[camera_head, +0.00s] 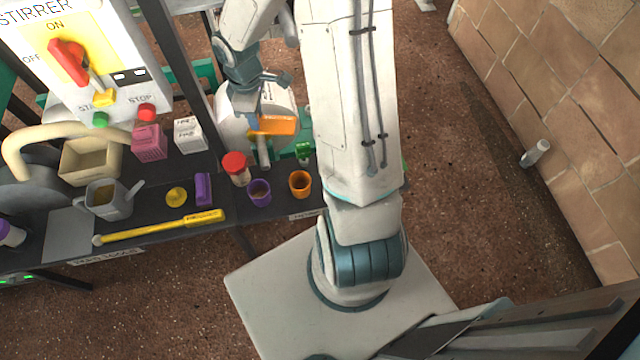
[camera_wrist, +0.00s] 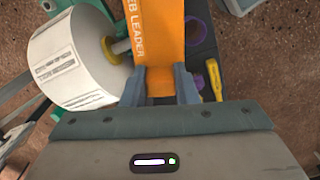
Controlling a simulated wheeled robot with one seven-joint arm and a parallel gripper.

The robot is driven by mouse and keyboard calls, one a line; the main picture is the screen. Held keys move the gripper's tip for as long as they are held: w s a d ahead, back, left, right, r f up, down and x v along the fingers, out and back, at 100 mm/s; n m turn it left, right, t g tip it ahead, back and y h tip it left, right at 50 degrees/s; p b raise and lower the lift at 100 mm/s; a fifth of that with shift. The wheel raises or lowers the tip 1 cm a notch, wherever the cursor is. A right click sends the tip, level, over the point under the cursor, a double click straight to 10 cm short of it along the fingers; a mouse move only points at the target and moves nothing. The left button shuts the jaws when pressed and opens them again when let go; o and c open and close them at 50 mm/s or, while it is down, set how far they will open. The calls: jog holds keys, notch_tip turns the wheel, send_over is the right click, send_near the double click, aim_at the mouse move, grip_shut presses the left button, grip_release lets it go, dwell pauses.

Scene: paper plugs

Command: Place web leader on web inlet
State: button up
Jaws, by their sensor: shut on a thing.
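The web leader (camera_wrist: 150,28) is an orange strip with its name printed along it. My gripper (camera_wrist: 160,80) is shut on its near end, with a blue-grey finger on each side. In the head view the orange leader (camera_head: 275,125) sticks out to the right of my gripper (camera_head: 254,122), in front of a white roll (camera_head: 228,134). The roll also shows in the wrist view (camera_wrist: 72,62), left of the leader. I cannot make out which part is the web inlet.
The dark table (camera_head: 160,222) holds a yellow rod (camera_head: 150,228), a purple cup (camera_head: 259,192), an orange cup (camera_head: 300,184), a red-capped jar (camera_head: 236,168) and a grey watering can (camera_head: 108,198). A stirrer switch panel (camera_head: 125,40) stands behind. Brown floor lies open at the right.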

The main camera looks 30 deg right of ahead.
aim_at(279, 189)
jog(key=s+f+n+b, duration=0.1)
jog(key=f+n+b, duration=0.4)
jog(key=f+b, duration=0.3)
jog(key=s+f+n+b, duration=0.2)
jog(key=f+n+b, duration=0.4)
jog(key=f, duration=0.4)
jog(key=s+f+n+b, duration=0.1)
jog(key=f+n+b, duration=0.5)
jog(key=f+b, duration=0.3)
jog(key=shift+s+f+b, duration=0.1)
jog(key=shift+s+b, duration=0.2)
jog(key=shift+b, duration=0.05)
jog(key=shift+f, duration=0.2)
jog(key=o, duration=0.8)
